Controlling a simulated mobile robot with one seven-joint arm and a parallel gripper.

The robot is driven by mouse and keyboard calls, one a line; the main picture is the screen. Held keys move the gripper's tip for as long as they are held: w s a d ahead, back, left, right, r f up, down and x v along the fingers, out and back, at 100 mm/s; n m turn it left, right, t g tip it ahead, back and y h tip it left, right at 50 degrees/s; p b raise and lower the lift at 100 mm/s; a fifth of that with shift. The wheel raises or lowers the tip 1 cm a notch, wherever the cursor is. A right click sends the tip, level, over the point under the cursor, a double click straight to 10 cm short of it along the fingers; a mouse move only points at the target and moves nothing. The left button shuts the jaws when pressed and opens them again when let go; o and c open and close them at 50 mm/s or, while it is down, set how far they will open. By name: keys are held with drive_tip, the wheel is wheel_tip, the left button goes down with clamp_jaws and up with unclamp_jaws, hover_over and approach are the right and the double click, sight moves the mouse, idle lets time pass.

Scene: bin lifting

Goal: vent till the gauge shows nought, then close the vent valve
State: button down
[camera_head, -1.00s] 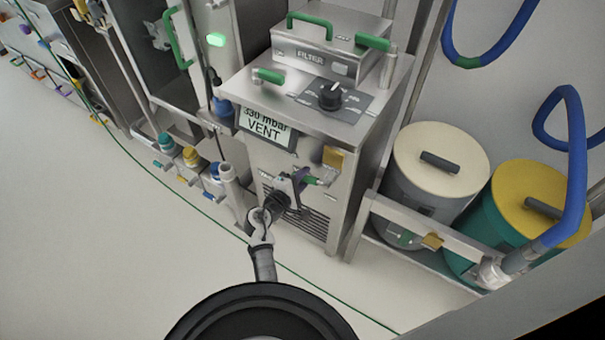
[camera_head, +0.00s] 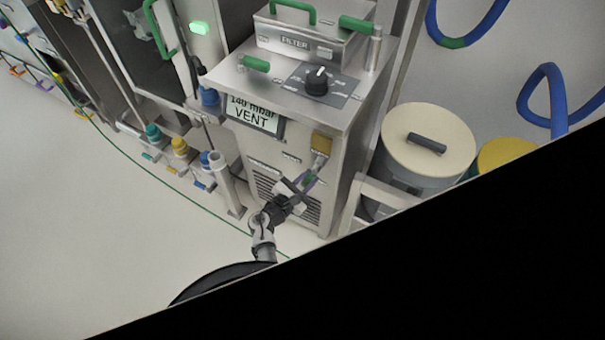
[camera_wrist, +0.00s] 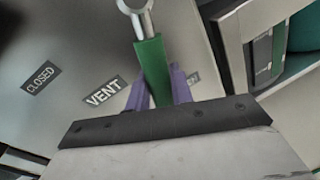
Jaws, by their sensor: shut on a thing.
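The gauge display (camera_head: 252,112) on the front of the steel cabinet reads 140 mbar, with VENT below. The vent valve lever (camera_wrist: 152,62) has a green grip and a metal pivot end. My gripper (camera_wrist: 159,90) is shut on the green grip, one purple finger on each side. The VENT label (camera_wrist: 104,91) lies just left of the grip, and the CLOSED label (camera_wrist: 41,78) lies farther left. A third label right of the fingers is mostly hidden. In the head view my gripper (camera_head: 302,183) is low on the cabinet front.
The cabinet top holds a black knob (camera_head: 316,82) and a FILTER box (camera_head: 300,42). Lidded drums, one cream (camera_head: 428,142) and one yellow (camera_head: 508,154), stand at right. Capped fittings (camera_head: 180,147) stand at left. A black area hides the lower right of the head view.

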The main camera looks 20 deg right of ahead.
drive_tip(key=shift+s+d+f+n+h+p, duration=0.1)
drive_tip(key=shift+s+d+n+h+p, duration=0.1)
drive_tip(key=shift+s+d+n, duration=0.5)
drive_tip(key=shift+s+d+f+n+h+p, duration=0.1)
drive_tip(key=shift+s+d+n+p, duration=0.2)
drive_tip(key=shift+n, duration=0.8)
drive_tip(key=shift+s, duration=0.1)
drive_tip(key=c, duration=1.3)
unclamp_jaws()
drive_tip(key=shift+o, duration=0.2)
drive_tip(key=shift+a, duration=0.1)
drive_tip(key=shift+a, duration=0.1)
drive_tip(key=p+v, duration=0.3)
drive_tip(key=v, duration=1)
drive_tip(key=shift+s+a, duration=0.2)
drive_tip(key=shift+a, duration=0.05)
drive_tip(key=shift+f, duration=0.1)
